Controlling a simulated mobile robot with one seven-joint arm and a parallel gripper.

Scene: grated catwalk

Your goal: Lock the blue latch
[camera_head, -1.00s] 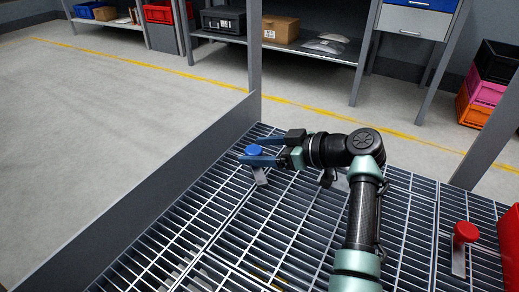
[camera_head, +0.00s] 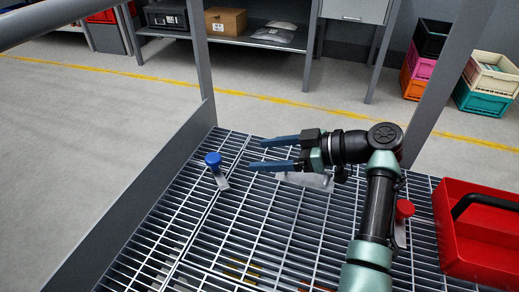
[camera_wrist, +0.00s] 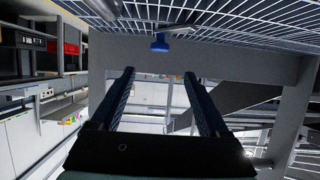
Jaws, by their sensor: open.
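The blue latch (camera_head: 213,160) has a round blue knob on a pale metal plate. It stands on the grating, towards the left side, near the grey side plate. It also shows at the top middle of the wrist view (camera_wrist: 160,43), near the grating. My gripper (camera_head: 262,154) is open and empty, with its two blue fingers pointing left towards the knob. The fingertips are apart from the knob, to its right. In the wrist view the knob lies beyond and above the gap between the fingers (camera_wrist: 158,76).
A red latch (camera_head: 404,209) stands on the grating behind my arm. A red toolbox (camera_head: 485,238) with a black handle is at the right. Grey posts (camera_head: 200,60) and a side plate (camera_head: 130,220) edge the catwalk.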

